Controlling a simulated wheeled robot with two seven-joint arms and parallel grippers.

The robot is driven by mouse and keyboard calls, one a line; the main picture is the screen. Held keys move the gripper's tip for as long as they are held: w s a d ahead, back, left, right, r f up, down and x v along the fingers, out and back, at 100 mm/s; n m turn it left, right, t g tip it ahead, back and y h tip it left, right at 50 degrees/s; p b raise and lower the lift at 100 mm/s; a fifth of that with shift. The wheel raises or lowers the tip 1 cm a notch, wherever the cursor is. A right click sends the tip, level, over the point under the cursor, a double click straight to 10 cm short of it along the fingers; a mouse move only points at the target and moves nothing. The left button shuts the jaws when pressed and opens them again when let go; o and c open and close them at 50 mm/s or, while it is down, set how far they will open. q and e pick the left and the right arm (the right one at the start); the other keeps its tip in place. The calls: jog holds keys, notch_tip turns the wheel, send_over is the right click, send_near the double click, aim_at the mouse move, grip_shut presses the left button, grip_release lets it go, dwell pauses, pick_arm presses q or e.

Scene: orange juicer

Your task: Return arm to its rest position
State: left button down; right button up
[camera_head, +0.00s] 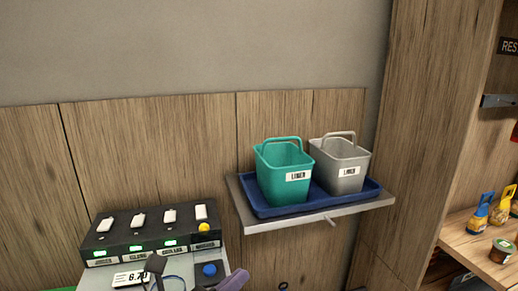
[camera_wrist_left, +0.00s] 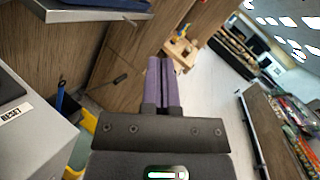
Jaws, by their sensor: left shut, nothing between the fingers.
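My left gripper (camera_head: 236,279) shows at the bottom edge of the head view as a purple finger in front of the grey machine. In the left wrist view my left gripper (camera_wrist_left: 161,66) has its two purple fingers side by side, shut and empty. They point out over the floor, clear of things. Most of the left arm is hidden below the head view. My right gripper is in neither view.
A shelf (camera_head: 290,224) holds a blue tray (camera_head: 262,211) with a green bucket (camera_head: 283,176) and a grey bucket (camera_head: 341,165). A black panel (camera_head: 150,234) with several switches stands at left. A wooden shelf (camera_head: 470,237) is at right. The floor (camera_wrist_left: 213,85) looks open.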

pick_arm(q)
jog(key=s+a+f+n+y, duration=0.3)
jog(key=a+f+n+y, duration=0.4)
jog(key=n, duration=0.8)
jog(key=s+a+f+n+y, duration=0.3)
jog(key=a+n+y, duration=0.3)
jog(key=n+y, duration=0.65)
jog(key=s+d+f+n+g+h, duration=0.1)
jog(key=s+f+n+g+h, duration=0.2)
jog(key=s+f+n+g, duration=0.45)
jog(key=s+d+f+n+g+h, duration=0.1)
jog(key=s+f+n+g+h, duration=0.2)
jog(key=s, duration=0.7)
notch_tip(320, 180, down, 16)
jog(key=s+g, duration=0.2)
jog(key=s, duration=0.1)
jog(key=s+a+f+m+g, duration=0.1)
jog(key=s+a+f, duration=0.3)
jog(key=s+f, duration=0.6)
jog(key=s+y, duration=0.1)
jog(key=s, duration=0.3)
jog(key=shift+a+f, duration=0.2)
jog(key=shift+f, duration=0.1)
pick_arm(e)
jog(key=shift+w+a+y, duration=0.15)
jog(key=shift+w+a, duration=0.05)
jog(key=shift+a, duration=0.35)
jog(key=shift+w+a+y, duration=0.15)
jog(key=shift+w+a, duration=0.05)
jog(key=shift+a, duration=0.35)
